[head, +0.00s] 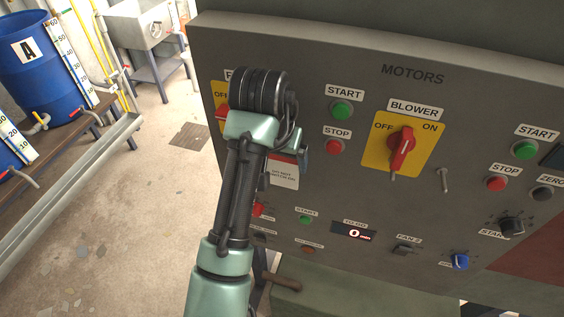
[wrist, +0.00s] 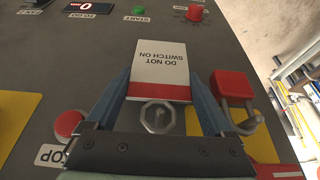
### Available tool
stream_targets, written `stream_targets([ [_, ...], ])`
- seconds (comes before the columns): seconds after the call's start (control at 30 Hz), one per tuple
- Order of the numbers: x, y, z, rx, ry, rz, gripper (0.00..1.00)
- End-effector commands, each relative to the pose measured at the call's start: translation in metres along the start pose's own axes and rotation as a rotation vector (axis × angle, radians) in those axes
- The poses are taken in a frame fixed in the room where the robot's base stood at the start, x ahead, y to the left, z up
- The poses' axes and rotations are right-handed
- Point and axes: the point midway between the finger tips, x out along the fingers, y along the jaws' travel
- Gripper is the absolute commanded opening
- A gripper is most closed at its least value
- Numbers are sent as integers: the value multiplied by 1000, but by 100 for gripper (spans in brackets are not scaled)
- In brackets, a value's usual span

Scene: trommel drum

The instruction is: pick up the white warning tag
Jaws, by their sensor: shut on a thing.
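The white warning tag (wrist: 162,62) has a red band and reads "DO NOT SWITCH ON", upside down in the wrist view. My gripper (wrist: 160,88) is shut on it, one blue finger along each side edge. In the head view the tag (head: 284,176) shows partly, just right of my arm, in front of the grey panel (head: 330,65). My arm hides its upper part and most of the gripper there. A metal ring or peg (wrist: 158,116) shows between the fingers by the tag's red end. I cannot tell whether the tag touches it.
A red padlock (wrist: 234,90) sits close beside my right finger in the wrist view. A red stop button (wrist: 70,124) lies left of the gripper. The BLOWER switch (head: 401,148) and a bare peg (head: 444,180) stick out of the panel. Open floor (head: 120,210) lies left.

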Motion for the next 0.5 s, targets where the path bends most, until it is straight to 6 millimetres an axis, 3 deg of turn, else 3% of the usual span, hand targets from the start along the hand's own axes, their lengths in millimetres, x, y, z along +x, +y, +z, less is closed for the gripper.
stream_targets([
  [0.2, -12, 0, -4, 1, 3, 1, 33],
  [0.5, -30, -1, 37, -2, 2, 0, 33],
])
